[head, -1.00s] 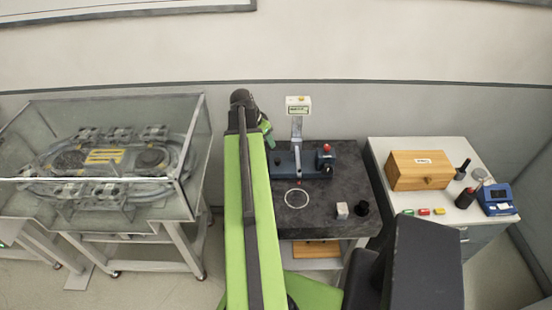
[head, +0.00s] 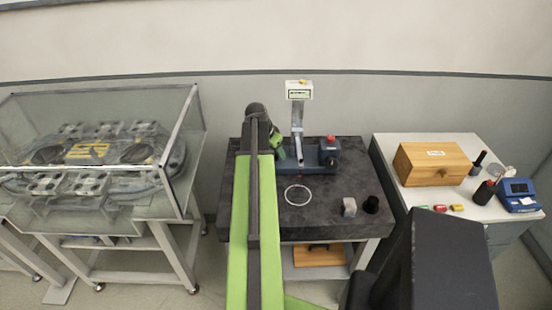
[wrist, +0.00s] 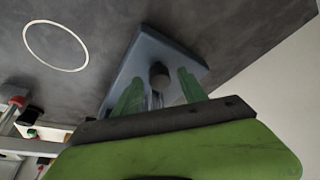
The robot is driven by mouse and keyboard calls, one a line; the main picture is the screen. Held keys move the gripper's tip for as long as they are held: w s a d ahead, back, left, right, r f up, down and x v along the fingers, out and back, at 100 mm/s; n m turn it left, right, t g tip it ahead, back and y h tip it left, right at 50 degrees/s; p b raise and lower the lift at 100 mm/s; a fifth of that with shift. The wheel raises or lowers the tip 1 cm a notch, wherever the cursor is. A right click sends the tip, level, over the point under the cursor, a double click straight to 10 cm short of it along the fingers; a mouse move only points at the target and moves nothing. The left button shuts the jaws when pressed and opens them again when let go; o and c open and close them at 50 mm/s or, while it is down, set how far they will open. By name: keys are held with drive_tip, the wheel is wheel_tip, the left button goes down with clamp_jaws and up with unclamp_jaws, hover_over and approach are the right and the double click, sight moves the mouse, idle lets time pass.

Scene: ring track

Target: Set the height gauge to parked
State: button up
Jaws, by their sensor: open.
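The height gauge (head: 298,122) stands upright at the back of the dark stone table, with a grey column and a pale display head on top. Its blue base (head: 322,158) carries a red-topped part (head: 331,141) at the right. My gripper (head: 280,153) is at the left end of the base, partly hidden by my arm. In the wrist view my gripper (wrist: 162,88) has its green fingers apart, with the blue base (wrist: 148,48) beyond them. A dark rounded part (wrist: 159,75) shows between the fingers; I cannot tell whether they touch it. The display reading is too small to tell.
A white ring (head: 298,195) lies on the table front, with a grey block (head: 349,207) and a black cup (head: 371,205) to its right. A glass case (head: 110,150) stands left. A white cabinet at right bears a wooden box (head: 433,163) and a blue device (head: 519,194).

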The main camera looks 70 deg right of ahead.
clamp_jaws()
idle(0.3)
idle(1.1)
